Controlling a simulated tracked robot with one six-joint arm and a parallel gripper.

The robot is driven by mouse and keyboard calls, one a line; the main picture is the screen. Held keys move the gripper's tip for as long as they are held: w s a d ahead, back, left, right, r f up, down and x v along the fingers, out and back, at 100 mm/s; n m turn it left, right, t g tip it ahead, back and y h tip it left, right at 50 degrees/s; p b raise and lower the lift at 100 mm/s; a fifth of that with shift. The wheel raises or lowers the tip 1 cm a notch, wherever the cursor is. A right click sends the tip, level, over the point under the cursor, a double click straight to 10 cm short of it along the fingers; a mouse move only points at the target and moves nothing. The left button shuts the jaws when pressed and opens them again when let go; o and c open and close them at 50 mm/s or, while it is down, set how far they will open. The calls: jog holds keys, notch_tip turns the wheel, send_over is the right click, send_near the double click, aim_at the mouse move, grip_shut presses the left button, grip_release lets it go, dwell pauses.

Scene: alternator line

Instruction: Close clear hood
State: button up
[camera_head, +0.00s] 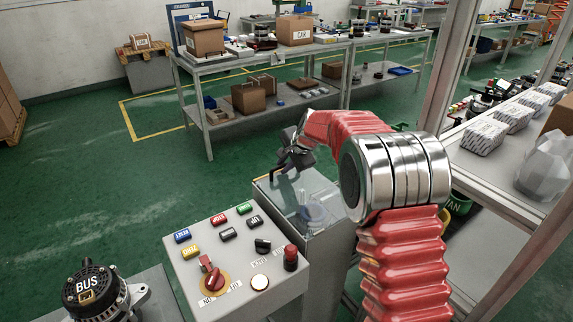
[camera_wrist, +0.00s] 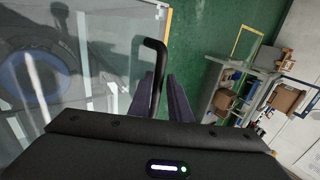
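The clear hood (camera_head: 290,188) is a transparent panelled cover on the station beside the grey control panel, and its top looks near level. I cannot tell whether it is fully seated. In the wrist view the hood (camera_wrist: 112,50) fills the left side, with a blue round part blurred beneath it. My gripper (camera_head: 285,165) is at the hood's far left edge. The hood's black bent handle (camera_wrist: 155,62) runs between the two dark fingers of my gripper (camera_wrist: 161,88), which look closed around it.
The control panel (camera_head: 232,262) has coloured buttons and a red knob. An alternator marked BUS (camera_head: 92,290) stands at lower left. A bench with boxes (camera_head: 300,50) is behind, and a frame post (camera_head: 452,75) stands close right. Green floor at left is free.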

jog(key=shift+o, duration=0.3)
jog(key=shift+s+d, duration=0.1)
jog(key=v, duration=1.3)
jog(key=shift+s+r, duration=0.15)
jog(key=shift+r, duration=0.1)
